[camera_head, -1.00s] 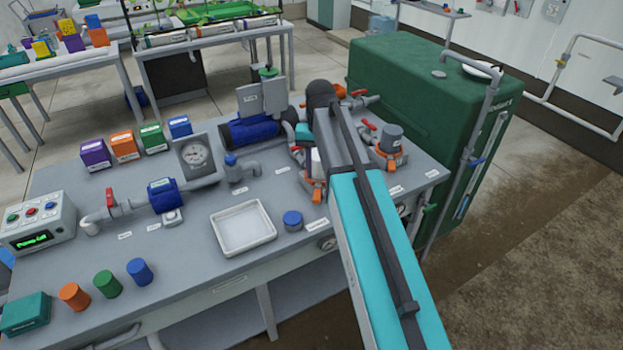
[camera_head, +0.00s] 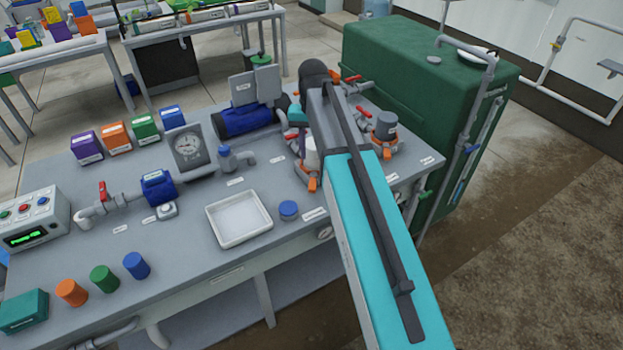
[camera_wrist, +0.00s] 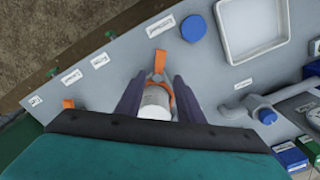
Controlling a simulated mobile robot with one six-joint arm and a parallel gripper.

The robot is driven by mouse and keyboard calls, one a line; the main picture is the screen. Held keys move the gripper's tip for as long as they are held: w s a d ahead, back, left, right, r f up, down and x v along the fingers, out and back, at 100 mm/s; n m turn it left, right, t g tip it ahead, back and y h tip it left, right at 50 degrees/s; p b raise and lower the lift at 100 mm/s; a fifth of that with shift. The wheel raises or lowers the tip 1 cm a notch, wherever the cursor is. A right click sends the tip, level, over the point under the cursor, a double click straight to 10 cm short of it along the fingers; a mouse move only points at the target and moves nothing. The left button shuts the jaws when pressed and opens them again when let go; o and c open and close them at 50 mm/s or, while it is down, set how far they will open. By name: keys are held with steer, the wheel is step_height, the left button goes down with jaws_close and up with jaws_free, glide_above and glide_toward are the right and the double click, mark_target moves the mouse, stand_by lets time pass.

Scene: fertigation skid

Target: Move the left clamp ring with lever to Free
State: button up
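The left clamp ring with lever is an orange ring (camera_wrist: 172,97) around the base of a white-grey upright cylinder (camera_wrist: 156,98). Its orange lever (camera_wrist: 160,60) points away from the cylinder, up in the wrist view. In the head view the orange lever (camera_head: 313,184) shows beside my arm, and the white cylinder (camera_head: 312,152) is partly covered. My gripper (camera_wrist: 160,77) is open, with one dark finger on each side of the cylinder and ring. I cannot tell whether the fingers touch anything. A second orange clamp ring (camera_head: 383,151) sits around a grey cylinder to the right.
A blue cap (camera_head: 288,209) and a white tray (camera_head: 241,231) lie on the bench near the ring. Pipes with red-handled valves (camera_head: 365,112) and a blue pump (camera_head: 243,120) stand behind. A green tank (camera_head: 400,75) is at the back right.

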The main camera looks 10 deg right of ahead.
mark_target(312, 185)
steer(key=shift+f+p, duration=1.35)
steer(key=shift+f, duration=4.7)
jaws_close()
